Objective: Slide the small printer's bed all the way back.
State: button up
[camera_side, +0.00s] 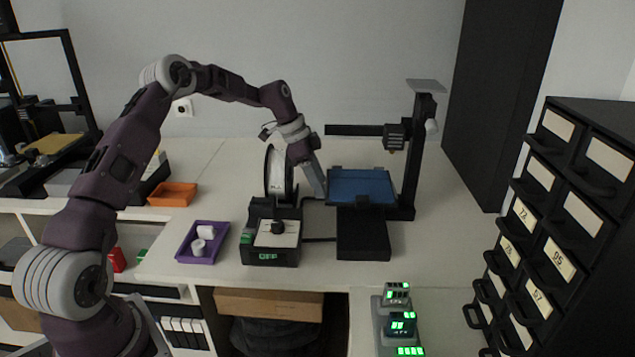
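The small printer (423,150) stands right of the middle of the table, with a black upright, a horizontal arm and a print head (396,136) above the bed. Its blue bed (362,188) sits toward the back of the black base (363,238), whose front part is bare. My gripper (320,190) points down beside the bed's left edge. I cannot tell whether it touches the bed. Its fingers look like one grey shape, so their opening is not clear.
A white spool (285,172) on a black holder and a black box with a green display (268,257) stand left of the printer. A purple tray (202,242) holds white pieces; an orange tray (172,194) lies behind it. A black drawer cabinet (560,230) stands at right.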

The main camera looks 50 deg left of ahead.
jog(key=v, duration=0.7)
jog(key=shift+d+r, duration=0.1)
jog(key=s+d+r+n+y, duration=0.3)
jog(key=s+d+r, duration=0.8)
jog(key=s+d, duration=0.2)
jog(key=s+d+n+t, duration=0.1)
jog(key=s+d+n, duration=0.2)
jog(key=s, duration=0.9)
jog(key=s+d+f+n+t, duration=0.1)
jog(key=s+d+n, duration=0.2)
jog(key=s, duration=0.9)
jog(key=shift+d, duration=0.25)
